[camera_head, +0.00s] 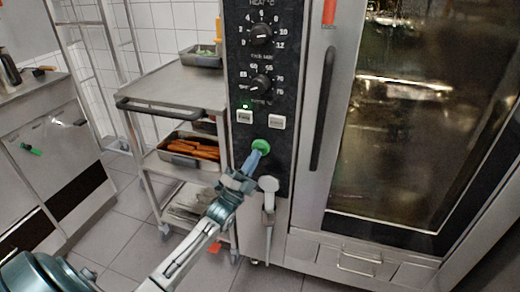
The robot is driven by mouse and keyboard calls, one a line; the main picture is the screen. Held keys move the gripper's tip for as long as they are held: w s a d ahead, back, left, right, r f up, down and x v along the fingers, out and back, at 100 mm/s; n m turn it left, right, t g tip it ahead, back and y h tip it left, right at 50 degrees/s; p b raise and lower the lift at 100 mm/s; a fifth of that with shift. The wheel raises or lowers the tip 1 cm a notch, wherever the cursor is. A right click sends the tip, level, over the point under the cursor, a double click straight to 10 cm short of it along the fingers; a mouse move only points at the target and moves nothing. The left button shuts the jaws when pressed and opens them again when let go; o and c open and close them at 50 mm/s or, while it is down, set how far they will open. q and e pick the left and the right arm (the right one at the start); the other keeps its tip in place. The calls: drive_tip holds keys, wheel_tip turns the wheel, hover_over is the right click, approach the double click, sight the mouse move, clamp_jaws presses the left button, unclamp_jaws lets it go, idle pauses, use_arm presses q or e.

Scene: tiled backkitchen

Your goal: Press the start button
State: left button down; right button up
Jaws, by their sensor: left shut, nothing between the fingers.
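A round green button (262,145) sits low on the oven's black control panel (272,178). My left gripper (255,158) comes up from the lower left. It is shut and empty, and its fingertips overlap the lower left part of the green button. I cannot tell whether they touch or press it. Two pale rectangular buttons sit higher on the panel, a left one (244,116) and a right one (276,122), with a small green light above the left one. Their labels are too small to read surely. My right gripper is not in view.
Two black knobs, an upper one (261,35) and a lower one (260,83), sit above the buttons. The oven door handle (323,108) stands out to the right. A white hand shower (268,186) hangs just right of my gripper. A steel trolley (180,84) with trays stands left.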

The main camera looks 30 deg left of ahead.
use_arm(q)
drive_tip(key=shift+w, duration=0.15)
drive_tip(key=shift+w+a, duration=0.1)
drive_tip(key=shift+w, duration=0.15)
drive_tip(key=shift+w+a+b, duration=0.1)
drive_tip(key=shift+w+b, duration=0.2)
drive_tip(key=shift+w, duration=0.1)
idle(0.5)
drive_tip(key=shift+h, duration=0.3)
drive_tip(key=shift+s+d+p, duration=0.2)
drive_tip(key=shift+s+p, duration=0.45)
drive_tip(key=shift+s, duration=0.2)
